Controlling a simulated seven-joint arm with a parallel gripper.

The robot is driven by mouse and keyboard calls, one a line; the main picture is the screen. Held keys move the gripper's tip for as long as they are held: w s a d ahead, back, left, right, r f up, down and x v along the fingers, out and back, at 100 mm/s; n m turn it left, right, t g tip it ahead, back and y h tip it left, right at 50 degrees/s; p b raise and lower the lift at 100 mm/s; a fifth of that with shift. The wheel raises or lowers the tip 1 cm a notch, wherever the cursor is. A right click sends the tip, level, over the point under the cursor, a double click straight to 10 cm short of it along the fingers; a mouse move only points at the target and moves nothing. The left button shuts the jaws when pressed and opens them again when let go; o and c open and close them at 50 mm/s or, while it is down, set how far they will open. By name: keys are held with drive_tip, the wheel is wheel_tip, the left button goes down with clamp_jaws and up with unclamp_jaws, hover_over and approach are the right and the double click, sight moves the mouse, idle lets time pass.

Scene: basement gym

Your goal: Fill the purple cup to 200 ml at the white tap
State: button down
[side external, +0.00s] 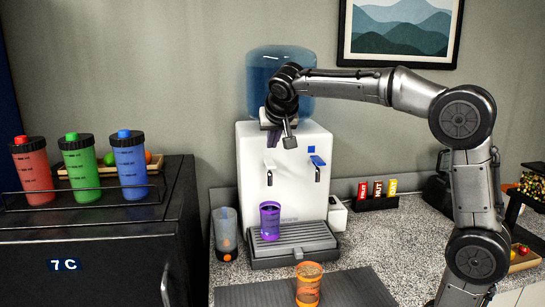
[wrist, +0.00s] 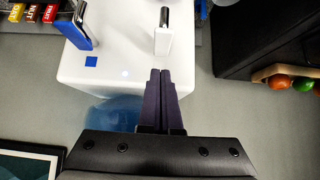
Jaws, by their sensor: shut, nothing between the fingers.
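The purple cup (side external: 270,222) stands upright on the drip tray (side external: 300,249) of the white water dispenser (side external: 308,205), below the left tap. Its water level cannot be made out. The white tap's lever (wrist: 163,42) shows at the top of the wrist view, just ahead of my fingertips. In the side view this tap's spout (side external: 270,178) is above the cup. My gripper (side external: 271,140) is shut and empty, above the white tap at the dispenser's front. Its dark fingers (wrist: 161,72) are together in the wrist view, with a small gap to the lever.
The blue tap lever (side external: 317,160) is right of the white tap. A clear cup with orange (side external: 225,235) stands left of the dispenser, and an orange cup (side external: 308,284) stands on the dark mat (side external: 245,295) in front. Several bottles (side external: 77,157) stand on the black unit at left.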

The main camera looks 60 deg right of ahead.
sight(271, 165)
drive_tip(key=shift+f, duration=2.05)
drive_tip(key=shift+s+f, duration=0.1)
drive_tip(key=shift+f, duration=0.65)
drive_tip(key=shift+r, duration=0.9)
